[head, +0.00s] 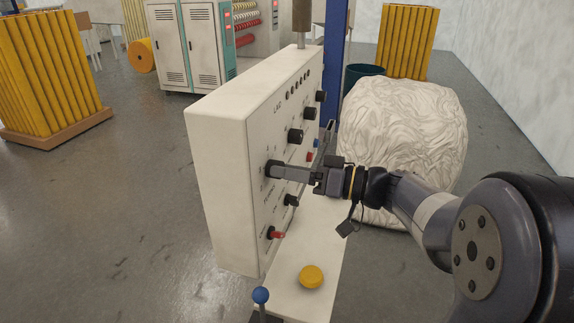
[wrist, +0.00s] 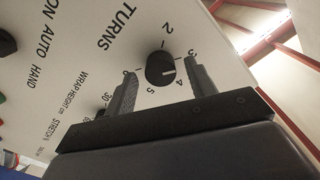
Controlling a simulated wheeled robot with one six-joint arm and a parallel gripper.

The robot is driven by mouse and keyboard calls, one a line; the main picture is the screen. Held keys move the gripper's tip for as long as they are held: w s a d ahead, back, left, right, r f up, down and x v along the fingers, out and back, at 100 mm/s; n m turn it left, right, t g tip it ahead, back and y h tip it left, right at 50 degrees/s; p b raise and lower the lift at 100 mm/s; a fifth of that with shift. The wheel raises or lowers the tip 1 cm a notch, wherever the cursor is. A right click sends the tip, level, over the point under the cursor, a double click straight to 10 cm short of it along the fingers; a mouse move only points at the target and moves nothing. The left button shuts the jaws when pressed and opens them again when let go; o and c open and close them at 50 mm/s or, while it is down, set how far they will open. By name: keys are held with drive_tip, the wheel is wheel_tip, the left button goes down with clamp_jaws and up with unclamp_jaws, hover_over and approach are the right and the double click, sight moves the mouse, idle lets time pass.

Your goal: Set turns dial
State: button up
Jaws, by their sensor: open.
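The turns dial (wrist: 158,66) is a round black knob on the white control panel (head: 222,165), under the word TURNS. Numbers 2 to 5 show around it, and a finger partly covers the 6. Its white mark points right, roughly between 3 and 4. My gripper (wrist: 163,78) is open, with one finger on each side of the dial and a visible gap to each. In the head view my gripper (head: 284,172) reaches the panel face from the right and largely hides the dial (head: 271,168).
Other black knobs (head: 295,136) and a red switch (head: 277,235) sit close around on the panel. A yellow button (head: 311,276) and a blue-topped lever (head: 261,295) are below. A wrapped white bale (head: 410,140) stands behind my arm. Open floor (head: 120,210) lies left.

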drive_tip(key=shift+w+a, duration=0.15)
drive_tip(key=shift+a, duration=0.3)
drive_tip(key=c, duration=1)
drive_tip(key=shift+f+m+b, duration=0.1)
drive_tip(key=shift+m+b, duration=0.2)
drive_tip(key=shift+b, duration=0.05)
drive_tip(key=shift+m+b, duration=1.4)
drive_tip(key=shift+m, duration=4.1)
